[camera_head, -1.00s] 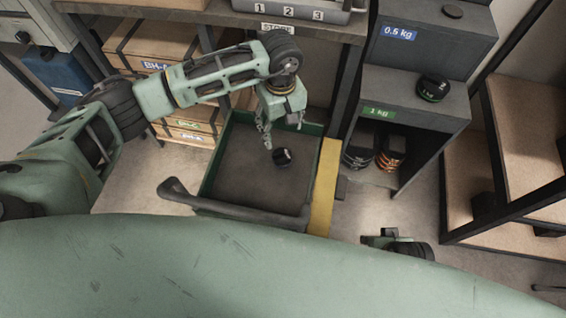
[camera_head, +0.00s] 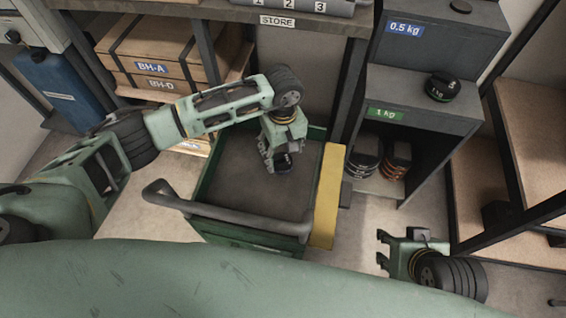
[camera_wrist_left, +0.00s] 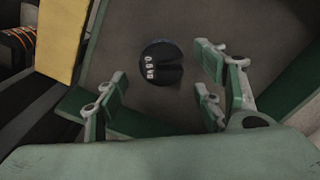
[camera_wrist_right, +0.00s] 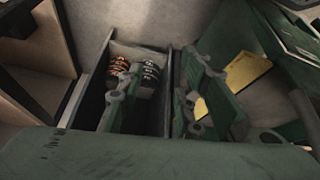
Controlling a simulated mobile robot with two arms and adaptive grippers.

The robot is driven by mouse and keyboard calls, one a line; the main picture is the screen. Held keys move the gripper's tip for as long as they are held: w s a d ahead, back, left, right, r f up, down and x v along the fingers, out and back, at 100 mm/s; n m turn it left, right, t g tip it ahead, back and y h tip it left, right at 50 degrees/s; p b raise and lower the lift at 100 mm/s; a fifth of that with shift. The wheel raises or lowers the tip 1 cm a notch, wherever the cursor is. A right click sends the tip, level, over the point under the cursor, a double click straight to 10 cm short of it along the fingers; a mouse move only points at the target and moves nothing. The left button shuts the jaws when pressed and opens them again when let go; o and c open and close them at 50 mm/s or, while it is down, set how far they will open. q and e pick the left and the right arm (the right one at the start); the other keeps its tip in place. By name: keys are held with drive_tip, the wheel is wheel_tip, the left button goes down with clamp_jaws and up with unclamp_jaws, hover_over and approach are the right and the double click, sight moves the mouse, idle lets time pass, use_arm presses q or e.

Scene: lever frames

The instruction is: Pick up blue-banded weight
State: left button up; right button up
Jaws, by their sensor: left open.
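A round black weight (camera_head: 283,163) lies on the dark bed of the green-walled cart (camera_head: 321,175). My right gripper (camera_head: 382,251) is open and empty, low, right of the cart.
A green-labelled 1 kg stand (camera_head: 420,108) carries a black weight (camera_head: 442,87) on top, with banded weights (camera_head: 395,158) stacked inside. Behind it is the blue-labelled 0.5 kg block (camera_head: 440,40). The cart's grey handle (camera_head: 225,212) crosses its near side. A shelf stands at right.

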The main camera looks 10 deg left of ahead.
sight(284, 157)
use_arm(q)
wheel_tip(284, 157, down, 3)
drive_tip(key=shift+d+f, duration=0.1)
use_arm(e)
drive_tip(key=w, duration=0.1)
drive_tip(key=w+a+r+t, duration=0.1)
drive_tip(key=w+t, duration=0.1)
drive_tip(key=w, duration=0.1)
drive_tip(key=shift+a+r, duration=0.15)
drive_tip(key=shift+r, duration=0.1)
use_arm(q)
drive_tip(key=shift+c, duration=0.2)
clamp_jaws()
